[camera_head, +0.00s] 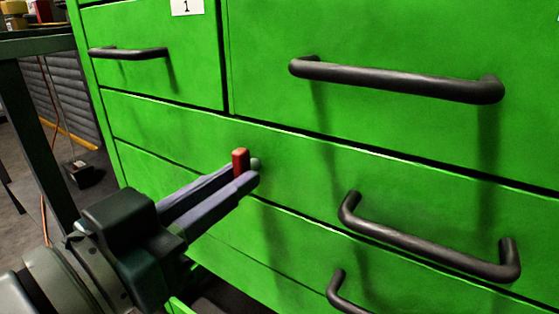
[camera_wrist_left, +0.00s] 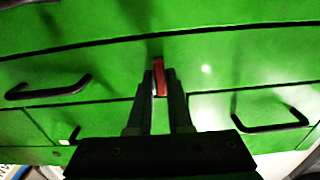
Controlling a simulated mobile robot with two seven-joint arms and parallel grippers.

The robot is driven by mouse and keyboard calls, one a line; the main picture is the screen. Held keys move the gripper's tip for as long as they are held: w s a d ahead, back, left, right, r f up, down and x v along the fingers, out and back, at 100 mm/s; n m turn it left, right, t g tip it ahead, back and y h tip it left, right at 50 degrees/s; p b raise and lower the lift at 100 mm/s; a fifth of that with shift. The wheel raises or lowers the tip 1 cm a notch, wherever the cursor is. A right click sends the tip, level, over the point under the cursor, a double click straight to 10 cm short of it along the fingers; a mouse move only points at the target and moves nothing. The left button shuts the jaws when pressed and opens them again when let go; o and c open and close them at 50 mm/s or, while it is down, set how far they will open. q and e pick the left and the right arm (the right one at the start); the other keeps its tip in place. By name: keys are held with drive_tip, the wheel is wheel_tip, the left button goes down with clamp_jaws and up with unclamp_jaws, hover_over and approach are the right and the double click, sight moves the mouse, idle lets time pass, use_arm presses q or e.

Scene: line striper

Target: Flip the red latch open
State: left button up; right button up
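The red latch (camera_head: 240,161) is a small upright bar on the front of the green cabinet (camera_head: 140,105). My left gripper (camera_head: 246,175) reaches in from the lower left, one finger on each side of the latch. In the left wrist view, the latch (camera_wrist_left: 159,76) stands between the two fingertips (camera_wrist_left: 161,88) and nearly fills the narrow gap. The fingers look closed on it, and its lower part is hidden by them. My right gripper is out of view.
Dark bar handles stick out around the latch: one at upper left (camera_head: 128,53), one at upper right (camera_head: 398,80) and one at lower right (camera_head: 430,245). A dark table frame (camera_head: 40,140) stands at the left. The cabinet face near the latch is bare.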

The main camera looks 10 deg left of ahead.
use_arm(q)
drive_tip(key=o, duration=0.4)
drive_tip(key=shift+o, duration=0.2)
drive_tip(key=p+v, duration=0.2)
drive_tip(key=v, duration=0.8)
